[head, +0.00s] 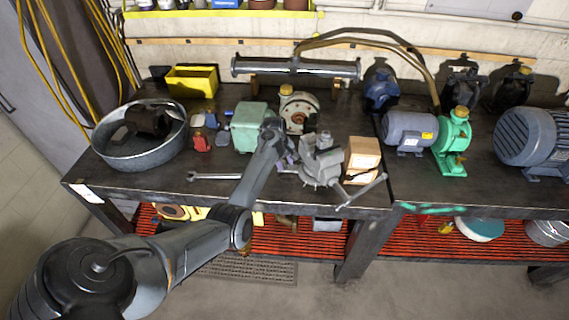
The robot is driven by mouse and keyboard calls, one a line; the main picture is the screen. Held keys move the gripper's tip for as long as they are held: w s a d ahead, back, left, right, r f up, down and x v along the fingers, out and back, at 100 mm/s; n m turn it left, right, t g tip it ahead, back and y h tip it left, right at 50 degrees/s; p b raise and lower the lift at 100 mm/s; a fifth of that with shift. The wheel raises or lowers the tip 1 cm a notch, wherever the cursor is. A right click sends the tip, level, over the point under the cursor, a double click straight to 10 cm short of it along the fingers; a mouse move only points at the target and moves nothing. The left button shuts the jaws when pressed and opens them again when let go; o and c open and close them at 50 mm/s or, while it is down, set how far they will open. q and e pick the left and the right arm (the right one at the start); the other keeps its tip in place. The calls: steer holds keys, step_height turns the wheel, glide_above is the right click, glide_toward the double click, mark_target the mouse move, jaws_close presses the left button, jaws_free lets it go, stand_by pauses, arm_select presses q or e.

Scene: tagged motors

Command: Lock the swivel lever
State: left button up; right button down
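A grey bench vise (322,167) stands near the front edge of the dark workbench (225,172). Its long screw handle (366,191) sticks out over the edge at the front right. I cannot clearly pick out the swivel lever; it is too small or hidden near the vise's base, close to my gripper. My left arm reaches up from the lower left. My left gripper (289,161) is at the left side of the vise, close to its base. I cannot tell whether it touches anything or whether its fingers are open. My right gripper is not in view.
A wooden block (362,159) stands right of the vise. A wrench (214,177) lies to the left. A green box (247,126) and a round flanged part (299,110) stand behind. A metal tub (140,158) is far left; motors, including a grey one (408,132), stand right.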

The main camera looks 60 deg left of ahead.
arm_select(q)
steer(key=shift+f, duration=0.15)
jaws_close()
stand_by(0.4)
